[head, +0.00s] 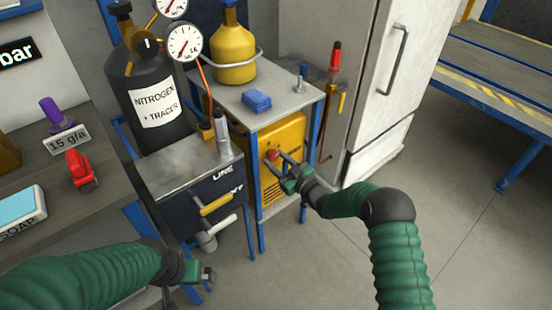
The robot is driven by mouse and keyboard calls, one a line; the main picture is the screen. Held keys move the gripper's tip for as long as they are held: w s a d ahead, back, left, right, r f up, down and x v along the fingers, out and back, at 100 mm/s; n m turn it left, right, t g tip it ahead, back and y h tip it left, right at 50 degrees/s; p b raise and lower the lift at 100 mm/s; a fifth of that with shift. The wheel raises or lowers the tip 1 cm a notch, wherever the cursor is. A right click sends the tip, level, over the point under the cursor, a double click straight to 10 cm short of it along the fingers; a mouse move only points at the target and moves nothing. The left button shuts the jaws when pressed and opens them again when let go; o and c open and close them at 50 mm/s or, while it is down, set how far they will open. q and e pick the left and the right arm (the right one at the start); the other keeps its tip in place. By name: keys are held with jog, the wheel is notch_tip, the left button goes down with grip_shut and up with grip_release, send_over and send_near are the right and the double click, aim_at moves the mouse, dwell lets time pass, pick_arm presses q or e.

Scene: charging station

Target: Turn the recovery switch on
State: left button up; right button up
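A yellow machine (287,140) stands on the lower level of the blue-framed cart. A small red knob (272,155) is on its front face; I take it to be the recovery switch, though no label on it can be read. My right gripper (278,164) is in front of this face, its two fingers spread and pointing at the red knob. The fingertips are very close to the knob; I cannot tell whether they touch it. My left gripper (207,275) is low at the bottom left, away from the machine; its finger opening is not clear.
A nitrogen cylinder (150,105) with gauges stands left of the cart. A dark panel box (190,190) with a yellow handle (217,205) sits below it. A yellow tank (234,50) and a blue block (257,100) are on the cart top. Floor at the right is clear.

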jog(key=shift+o, duration=1.2)
jog(key=shift+w+r, duration=0.1)
jog(key=shift+r, duration=0.15)
jog(key=shift+r, duration=0.1)
jog(key=p+v, duration=0.4)
jog(key=v, duration=1.3)
jog(key=shift+f, duration=0.3)
jog(key=shift+w, duration=0.1)
